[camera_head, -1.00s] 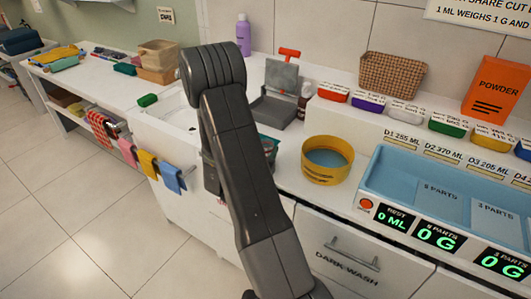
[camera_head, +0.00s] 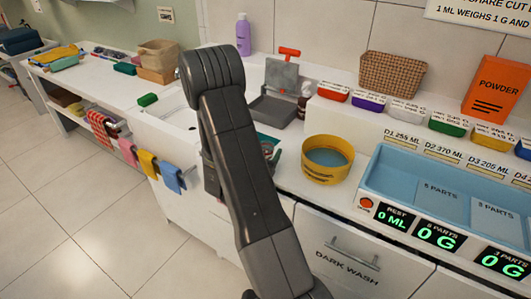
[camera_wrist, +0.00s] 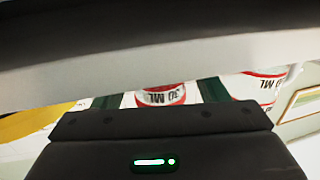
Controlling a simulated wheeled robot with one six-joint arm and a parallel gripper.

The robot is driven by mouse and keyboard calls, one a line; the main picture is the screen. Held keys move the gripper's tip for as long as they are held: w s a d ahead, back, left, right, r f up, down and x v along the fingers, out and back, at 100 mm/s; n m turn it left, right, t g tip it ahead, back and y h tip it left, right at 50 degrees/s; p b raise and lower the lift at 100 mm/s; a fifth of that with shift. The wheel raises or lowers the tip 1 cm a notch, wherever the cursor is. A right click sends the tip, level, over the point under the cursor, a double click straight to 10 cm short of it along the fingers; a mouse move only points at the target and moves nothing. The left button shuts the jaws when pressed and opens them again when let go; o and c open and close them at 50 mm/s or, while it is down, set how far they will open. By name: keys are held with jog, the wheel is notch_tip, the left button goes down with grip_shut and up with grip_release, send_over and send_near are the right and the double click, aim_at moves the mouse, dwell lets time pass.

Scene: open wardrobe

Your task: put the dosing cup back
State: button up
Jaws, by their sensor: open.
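In the wrist view, a white cup with a red band and "30 ML" lettering (camera_wrist: 162,96) shows between the two green-tipped fingers of my gripper (camera_wrist: 160,91). My gripper is open, with a finger on each side of this cup and no clear contact. A second white piece with red "30 ML" marking (camera_wrist: 267,82) is partly seen to the right. I cannot tell which of them is the dosing cup. A pale band across the top of the wrist view hides much. In the head view my arm hides the gripper and whatever is at it.
A yellow round tub (camera_head: 327,160) stands on the counter right of my arm. A blue tray (camera_head: 400,178) with displays lies further right. Several coloured bins (camera_head: 447,122) line the ledge behind. A grey stand with a red handle (camera_head: 280,88) and a small bottle (camera_head: 303,98) are behind.

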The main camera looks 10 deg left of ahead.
jog(key=s+a+b, duration=0.1)
jog(key=s+b, duration=0.1)
jog(key=s, duration=1)
jog(key=shift+a+r, duration=0.15)
jog(key=shift+a, duration=0.25)
jog(key=shift+a, duration=0.1)
